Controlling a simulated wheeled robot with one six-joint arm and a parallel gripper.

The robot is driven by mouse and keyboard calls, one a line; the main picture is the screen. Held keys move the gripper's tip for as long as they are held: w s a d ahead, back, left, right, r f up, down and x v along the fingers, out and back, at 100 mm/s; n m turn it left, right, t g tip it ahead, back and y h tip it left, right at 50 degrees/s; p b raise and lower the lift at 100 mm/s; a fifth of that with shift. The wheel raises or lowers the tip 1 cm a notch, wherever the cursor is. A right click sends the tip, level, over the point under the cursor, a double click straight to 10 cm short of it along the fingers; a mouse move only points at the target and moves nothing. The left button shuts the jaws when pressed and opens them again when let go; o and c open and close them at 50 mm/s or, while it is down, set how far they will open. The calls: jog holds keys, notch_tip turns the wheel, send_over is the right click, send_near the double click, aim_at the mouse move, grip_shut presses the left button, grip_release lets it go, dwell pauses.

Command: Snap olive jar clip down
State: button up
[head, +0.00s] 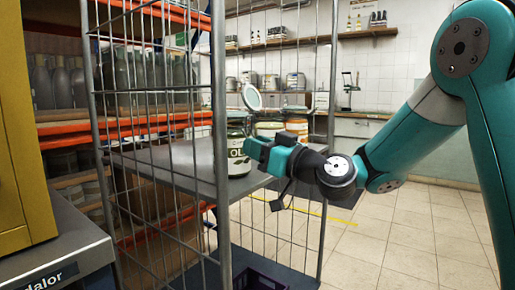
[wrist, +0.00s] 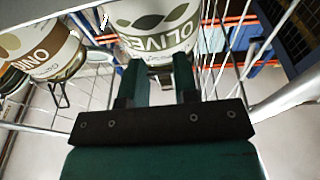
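The olive jar (head: 238,158) stands on the grey shelf (head: 180,165) of a wire cage trolley, its label partly hidden by my gripper (head: 258,150) in the head view. A small metal piece, seemingly the jar's clip (wrist: 161,78), shows between the fingers. I cannot tell whether they touch it. A raised round lid (head: 251,97) shows behind; which jar it belongs to is unclear.
An onion jar (wrist: 45,48) with a hanging wire clip (wrist: 60,94) is left of the olive jar in the wrist view. Trolley bars (head: 221,120) stand close to my gripper. A yellow cabinet (head: 20,150) is at far left. The tiled floor at right is clear.

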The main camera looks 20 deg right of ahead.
jog(key=o, duration=0.4)
jog(key=b+v, duration=1.7)
jog(key=b, duration=0.5)
jog(key=shift+s, duration=0.15)
